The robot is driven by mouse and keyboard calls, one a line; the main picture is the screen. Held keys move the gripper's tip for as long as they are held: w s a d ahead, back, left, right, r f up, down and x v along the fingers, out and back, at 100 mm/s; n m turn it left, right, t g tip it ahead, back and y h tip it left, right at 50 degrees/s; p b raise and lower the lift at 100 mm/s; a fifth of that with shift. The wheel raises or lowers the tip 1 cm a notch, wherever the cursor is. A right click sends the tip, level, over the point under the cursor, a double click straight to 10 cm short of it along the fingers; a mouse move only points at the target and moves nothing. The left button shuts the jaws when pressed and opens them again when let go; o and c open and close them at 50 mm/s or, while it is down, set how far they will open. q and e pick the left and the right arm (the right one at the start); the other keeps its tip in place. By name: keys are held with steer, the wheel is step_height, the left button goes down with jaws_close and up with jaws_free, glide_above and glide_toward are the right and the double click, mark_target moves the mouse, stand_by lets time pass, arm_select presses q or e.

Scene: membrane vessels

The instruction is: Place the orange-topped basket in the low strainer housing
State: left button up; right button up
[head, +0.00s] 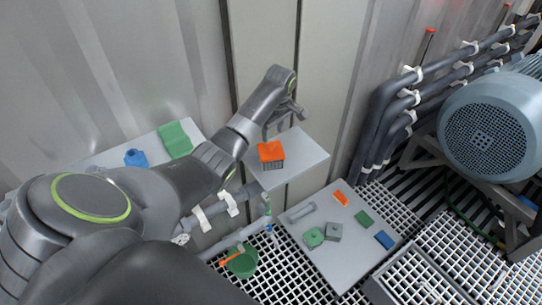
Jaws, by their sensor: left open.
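The orange-topped basket (272,163) stands upright on a small light grey shelf (303,155) near the middle of the head view. Its top is bright orange and its lower body is dark. My left gripper (283,121) is open and empty, just behind and above the basket, apart from it as far as I can see. My left arm reaches across from the left. I cannot make out the low strainer housing for certain. My right gripper is not in view.
A lower grey panel (338,270) holds several small orange, green, grey and blue pieces. A green bucket (243,263) with an orange-handled tool is left of it. Dark pipes (383,100) and a blue-grey motor (488,140) stand at right. A corrugated wall closes the back.

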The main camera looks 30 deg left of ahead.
mark_target(271, 143)
arm_select(q)
steer(key=f, duration=0.4)
steer(key=shift+s+a+f, duration=0.25)
steer(key=shift+f, duration=0.1)
jaws_close()
